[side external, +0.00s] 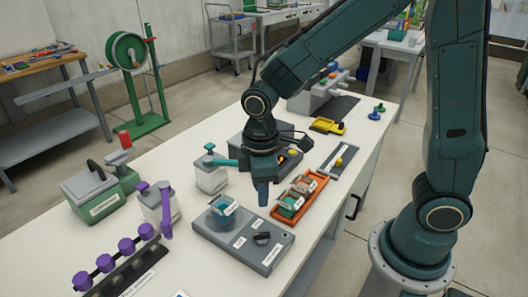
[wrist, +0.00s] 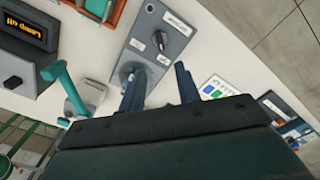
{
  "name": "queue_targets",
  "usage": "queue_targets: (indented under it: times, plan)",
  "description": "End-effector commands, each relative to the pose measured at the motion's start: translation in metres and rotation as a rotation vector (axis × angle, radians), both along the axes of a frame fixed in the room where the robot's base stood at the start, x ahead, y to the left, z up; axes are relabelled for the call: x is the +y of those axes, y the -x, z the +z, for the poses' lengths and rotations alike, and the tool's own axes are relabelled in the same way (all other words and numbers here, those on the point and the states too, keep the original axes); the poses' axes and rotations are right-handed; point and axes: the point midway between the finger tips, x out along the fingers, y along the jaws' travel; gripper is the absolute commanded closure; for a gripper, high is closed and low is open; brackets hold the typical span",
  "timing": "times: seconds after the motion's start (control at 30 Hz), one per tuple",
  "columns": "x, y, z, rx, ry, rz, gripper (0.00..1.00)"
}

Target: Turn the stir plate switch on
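My gripper (side external: 263,196) hangs pointing down above the table, behind the knob and beside the plate's right rear. In the wrist view my gripper's fingers (wrist: 158,72) are apart with nothing held between them. The label text is too small to read.
An orange tray (side external: 277,211) with small boxes stands right of the plate. A dark box with a lit "Lamp off" display (wrist: 27,30) is behind.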

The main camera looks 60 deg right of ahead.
Motion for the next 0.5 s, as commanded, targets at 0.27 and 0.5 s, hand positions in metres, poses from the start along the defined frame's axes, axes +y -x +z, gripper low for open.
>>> queue_targets:
  times: [0.27,0.5]
  plan:
    - [0.0,0.001,-0.012,0.004,0.001,-0.002,0.67]
    - [0.0,0.001,-0.038,0.004,0.001,-0.002,0.67]
